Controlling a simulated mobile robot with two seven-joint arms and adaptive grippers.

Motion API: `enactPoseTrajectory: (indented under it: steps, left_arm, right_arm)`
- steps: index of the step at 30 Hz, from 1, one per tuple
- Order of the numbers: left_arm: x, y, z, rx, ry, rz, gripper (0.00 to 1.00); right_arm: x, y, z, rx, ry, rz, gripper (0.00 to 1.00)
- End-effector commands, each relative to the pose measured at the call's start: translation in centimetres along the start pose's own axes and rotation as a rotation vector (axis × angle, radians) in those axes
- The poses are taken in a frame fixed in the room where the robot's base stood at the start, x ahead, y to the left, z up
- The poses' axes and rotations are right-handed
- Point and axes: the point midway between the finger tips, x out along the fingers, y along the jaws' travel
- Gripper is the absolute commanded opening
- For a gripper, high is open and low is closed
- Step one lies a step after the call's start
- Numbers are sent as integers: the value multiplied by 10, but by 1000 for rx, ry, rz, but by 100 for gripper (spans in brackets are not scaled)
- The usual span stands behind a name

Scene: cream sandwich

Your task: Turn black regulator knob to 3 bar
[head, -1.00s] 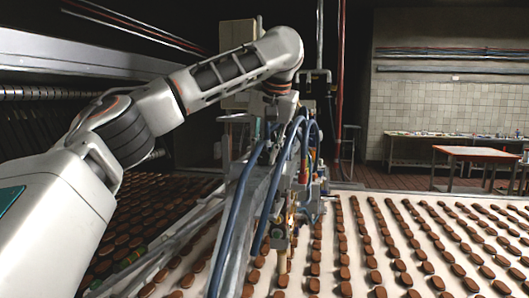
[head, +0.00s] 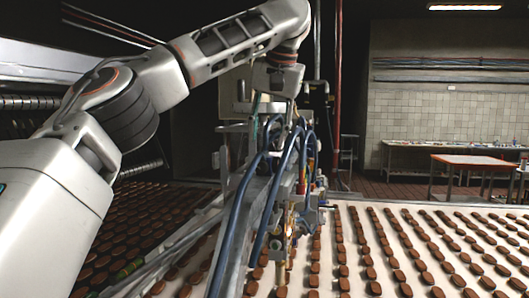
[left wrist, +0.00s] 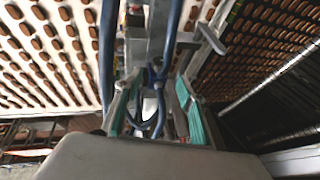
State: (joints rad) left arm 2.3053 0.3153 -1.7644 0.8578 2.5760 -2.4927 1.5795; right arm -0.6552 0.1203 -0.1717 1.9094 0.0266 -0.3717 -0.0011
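My left gripper (head: 290,112) is at the top of the depositor machine (head: 262,195), above its blue hoses (head: 236,218), with its fingertips hard to make out in the head view. In the left wrist view my left gripper (left wrist: 157,95) has its two teal-padded fingers apart, with blue hoses (left wrist: 160,72) and grey machine parts showing between and beyond them. I cannot make out the black regulator knob or any pressure scale; hoses, fittings and the gripper crowd that area. My right gripper is in neither view.
Rows of brown biscuits lie on the white conveyor (head: 350,240) around the machine. A red pipe (head: 338,90) rises behind it. A table (head: 475,161) stands at the back right. The air right of the machine is clear.

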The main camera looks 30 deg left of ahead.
Motion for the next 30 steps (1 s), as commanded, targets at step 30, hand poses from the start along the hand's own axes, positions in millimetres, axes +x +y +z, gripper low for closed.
enactPoseTrajectory:
  steps: [30]
  left_arm:
    - [20,18,15,-7,56,99,40]
  right_arm:
    - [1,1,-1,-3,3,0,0]
